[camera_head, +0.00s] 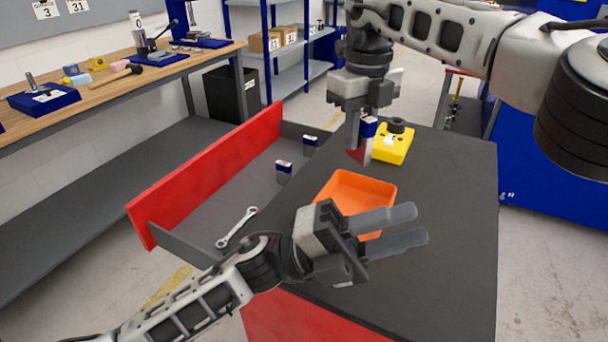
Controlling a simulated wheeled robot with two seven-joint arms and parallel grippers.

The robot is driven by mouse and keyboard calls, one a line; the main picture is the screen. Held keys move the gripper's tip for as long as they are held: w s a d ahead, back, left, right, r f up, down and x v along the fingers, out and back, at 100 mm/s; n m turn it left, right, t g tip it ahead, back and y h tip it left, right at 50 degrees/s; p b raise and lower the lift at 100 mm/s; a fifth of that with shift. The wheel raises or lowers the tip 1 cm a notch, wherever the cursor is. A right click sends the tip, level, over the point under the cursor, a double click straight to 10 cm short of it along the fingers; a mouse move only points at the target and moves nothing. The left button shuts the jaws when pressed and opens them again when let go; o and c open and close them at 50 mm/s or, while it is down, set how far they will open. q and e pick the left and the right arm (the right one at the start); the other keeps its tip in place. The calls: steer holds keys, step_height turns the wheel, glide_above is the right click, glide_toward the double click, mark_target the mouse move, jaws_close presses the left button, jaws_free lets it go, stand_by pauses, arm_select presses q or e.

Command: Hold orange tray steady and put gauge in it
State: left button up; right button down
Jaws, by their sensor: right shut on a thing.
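The orange tray (352,187) lies on the dark tabletop. My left gripper (412,225) is over its near side and hides part of it; the two fingers are apart, with nothing visible between their tips. I cannot tell whether it touches the tray. My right gripper (362,140) points down behind the tray's far edge, shut on a small blue-topped block (368,127) with grey and red below. I cannot tell whether this block is the gauge. The yellow box (393,146) with a black knob and white spot stands just to its right.
Two blue-and-grey blocks (284,172) (310,145) and a wrench (237,227) are there. The tabletop (450,230) is clear on the right.

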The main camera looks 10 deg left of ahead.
arm_select(q)
steer(key=w+a+f+m+g+y, duration=0.1)
steer(key=w+a+f+m+y, duration=0.1)
steer(key=w+a+m+y, duration=0.65)
steer(key=w+a+f+m+g+y, duration=0.15)
steer(key=w+a+m+y, duration=0.25)
steer(key=m+y, duration=0.8)
steer(key=shift+m+h, duration=0.35)
steer(key=shift+m, duration=0.2)
steer(key=x, duration=1.2)
steer(key=shift+c, duration=0.3)
jaws_close()
